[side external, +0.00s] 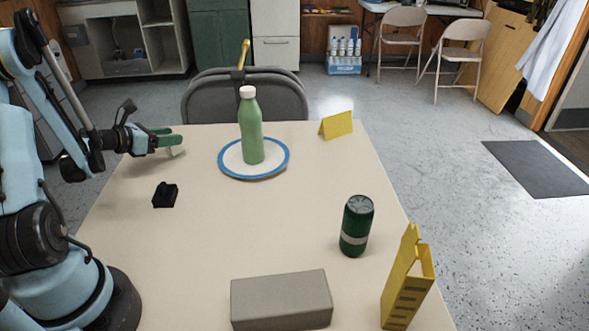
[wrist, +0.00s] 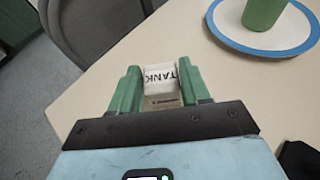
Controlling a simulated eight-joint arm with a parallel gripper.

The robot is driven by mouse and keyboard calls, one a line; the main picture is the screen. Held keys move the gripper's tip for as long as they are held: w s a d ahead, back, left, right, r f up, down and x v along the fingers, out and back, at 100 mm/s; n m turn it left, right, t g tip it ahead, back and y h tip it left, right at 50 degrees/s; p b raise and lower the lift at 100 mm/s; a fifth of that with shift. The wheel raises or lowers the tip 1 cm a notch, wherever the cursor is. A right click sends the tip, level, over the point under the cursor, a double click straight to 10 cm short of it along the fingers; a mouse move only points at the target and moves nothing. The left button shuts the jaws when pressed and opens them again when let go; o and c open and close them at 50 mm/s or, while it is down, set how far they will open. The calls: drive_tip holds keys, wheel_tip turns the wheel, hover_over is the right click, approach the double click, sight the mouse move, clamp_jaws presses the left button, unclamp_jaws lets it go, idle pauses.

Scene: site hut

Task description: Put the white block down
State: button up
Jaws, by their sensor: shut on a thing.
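The white block (wrist: 161,77) sits between the green fingers of my gripper (wrist: 158,70) in the wrist view, with the dark letters "TANK" on one face and smaller print below. My gripper is shut on it. In the side view, my gripper (side external: 168,141) is at the table's far left edge, pointing right, left of the plate. Only a small pale bit of the block (side external: 177,152) shows there below the fingers. I cannot tell whether the block touches the beige table (side external: 200,235) or hangs above it.
A green bottle (side external: 250,135) stands on a blue-rimmed white plate (side external: 226,165). A small black object (side external: 165,195) lies nearer than my gripper. The table's middle is clear.

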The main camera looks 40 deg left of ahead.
drive_tip(key=o, duration=1.2)
drive_tip(key=shift+c, duration=0.2)
